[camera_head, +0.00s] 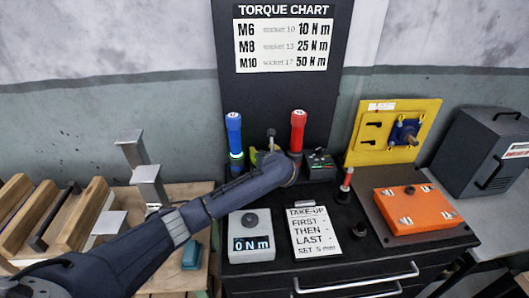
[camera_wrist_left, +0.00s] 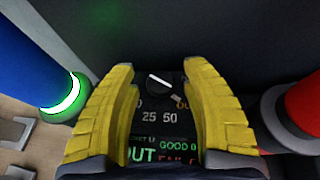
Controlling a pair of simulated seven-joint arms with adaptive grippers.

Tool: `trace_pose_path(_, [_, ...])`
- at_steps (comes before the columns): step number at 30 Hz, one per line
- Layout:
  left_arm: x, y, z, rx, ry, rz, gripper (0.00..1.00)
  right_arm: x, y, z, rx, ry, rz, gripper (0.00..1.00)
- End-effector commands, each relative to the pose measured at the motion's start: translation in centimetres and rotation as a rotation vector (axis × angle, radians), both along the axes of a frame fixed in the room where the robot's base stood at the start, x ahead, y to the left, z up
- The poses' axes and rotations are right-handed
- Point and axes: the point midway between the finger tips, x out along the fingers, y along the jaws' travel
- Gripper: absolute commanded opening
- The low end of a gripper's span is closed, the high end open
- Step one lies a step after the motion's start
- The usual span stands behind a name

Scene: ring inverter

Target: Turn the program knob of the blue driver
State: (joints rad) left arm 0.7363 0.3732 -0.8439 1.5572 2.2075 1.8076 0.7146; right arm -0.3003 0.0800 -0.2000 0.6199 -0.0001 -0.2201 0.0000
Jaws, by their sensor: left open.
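The blue driver (camera_head: 234,135) stands upright at the back of the black bench, its ring glowing green. Its blue body and lit ring also show at the left of the left wrist view (camera_wrist_left: 25,60). My left gripper (camera_head: 262,156) is between the blue and red drivers, mostly hidden by my arm in the head view. In the left wrist view its yellow fingers (camera_wrist_left: 158,72) are open, one on each side of a black knob (camera_wrist_left: 165,84) with a white pointer line. The knob is on a dark panel (camera_wrist_left: 160,117) marked 25 and 50. Contact cannot be told.
The red driver (camera_head: 297,130) stands close to the right; its base shows in the left wrist view (camera_wrist_left: 292,120). A small control box (camera_head: 320,165) is beside it.

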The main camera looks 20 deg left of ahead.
Motion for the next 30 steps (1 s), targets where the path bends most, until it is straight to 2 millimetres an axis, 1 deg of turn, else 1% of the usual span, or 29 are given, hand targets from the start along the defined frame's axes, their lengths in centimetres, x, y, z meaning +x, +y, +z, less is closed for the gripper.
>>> trace_pose_path(5, [0.00,0.00,0.00,0.000,0.000,0.000,0.47,0.02,0.02,0.00,0.000,0.000,0.000,0.44])
trace_pose_path(6, [0.01,-0.01,0.00,0.000,0.000,0.000,0.50,0.03,0.01,0.00,0.000,0.000,0.000,0.44])
trace_pose_path(19, [0.00,-0.04,0.03,0.000,-0.001,-0.001,0.00,0.05,0.02,0.01,0.000,-0.001,0.000,0.44])
trace_pose_path(30, [0.09,0.02,0.29,0.002,-0.005,-0.001,0.00,0.05,0.03,0.01,0.000,-0.001,0.000,0.44])
